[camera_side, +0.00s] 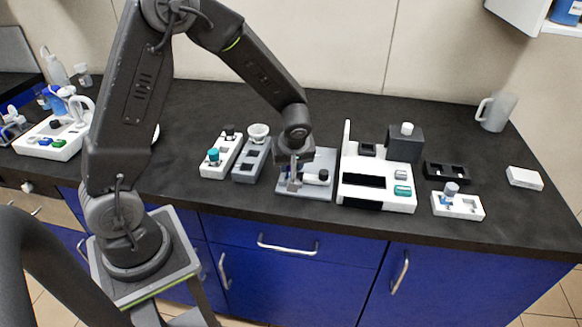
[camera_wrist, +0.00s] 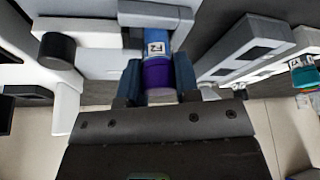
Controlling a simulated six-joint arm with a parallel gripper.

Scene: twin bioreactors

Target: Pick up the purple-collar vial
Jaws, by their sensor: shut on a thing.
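The purple-collar vial (camera_wrist: 157,72) shows in the wrist view, with a purple band, a blue part and a small white label with dark marks. My gripper (camera_wrist: 158,82) is shut on it, with one dark finger on each side of the purple band. The vial's far end meets a grey block of the station, and I cannot tell whether it is seated there or clear of it. In the side view my gripper (camera_side: 293,182) is low over the left part of the grey station (camera_side: 322,160), and the vial is hidden or too small to make out.
A white module with a black knob (camera_side: 323,176) is on the station. A white rack with a teal-capped vial (camera_side: 213,156) and a grey rack (camera_side: 251,166) stand left. A large white unit (camera_side: 378,200) stands close right, with a black two-hole block (camera_side: 446,171) beyond.

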